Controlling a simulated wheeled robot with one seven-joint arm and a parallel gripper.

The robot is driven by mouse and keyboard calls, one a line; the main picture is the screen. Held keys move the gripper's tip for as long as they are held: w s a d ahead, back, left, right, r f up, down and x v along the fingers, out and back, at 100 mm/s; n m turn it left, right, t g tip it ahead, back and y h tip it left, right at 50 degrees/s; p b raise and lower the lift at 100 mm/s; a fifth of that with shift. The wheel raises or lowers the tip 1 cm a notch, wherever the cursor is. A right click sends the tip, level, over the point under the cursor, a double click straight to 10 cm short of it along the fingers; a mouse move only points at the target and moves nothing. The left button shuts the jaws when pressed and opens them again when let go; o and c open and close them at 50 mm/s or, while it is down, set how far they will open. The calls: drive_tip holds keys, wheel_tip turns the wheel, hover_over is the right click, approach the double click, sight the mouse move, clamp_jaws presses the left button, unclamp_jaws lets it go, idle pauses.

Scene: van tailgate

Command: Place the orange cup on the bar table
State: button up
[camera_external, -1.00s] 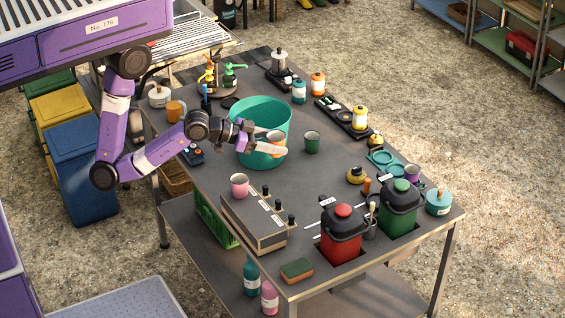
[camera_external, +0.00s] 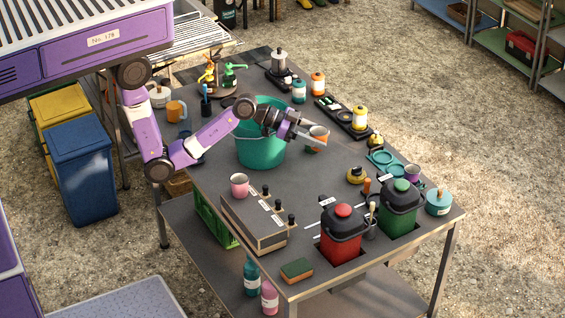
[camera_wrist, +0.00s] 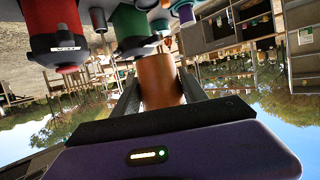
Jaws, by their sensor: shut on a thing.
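The orange cup (camera_external: 319,131) is between the fingers of my gripper (camera_external: 316,138), above the middle of the grey bar table (camera_external: 318,178). In the wrist view the orange cup (camera_wrist: 160,82) fills the space between the two dark fingers of my gripper (camera_wrist: 160,95). How high the orange cup is above the table is hard to tell.
A teal tub (camera_external: 262,152) stands left of my gripper. A pink cup (camera_external: 240,184) sits on a boxy unit with black knobs (camera_external: 262,222). Red (camera_external: 341,228) and green (camera_external: 399,197) lidded bins stand at the front right.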

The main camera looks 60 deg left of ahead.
sight(316, 196)
wheel_tip(316, 196, down, 20)
drive_tip(key=shift+r, duration=0.1)
idle(0.5)
drive_tip(key=shift+f+b, duration=0.2)
drive_tip(key=shift+b, duration=0.2)
drive_tip(key=o, duration=1.4)
drive_tip(key=shift+r, duration=0.1)
drive_tip(key=shift+s+r, duration=0.1)
drive_tip(key=b+v, duration=0.1)
drive_tip(key=v, duration=1.1)
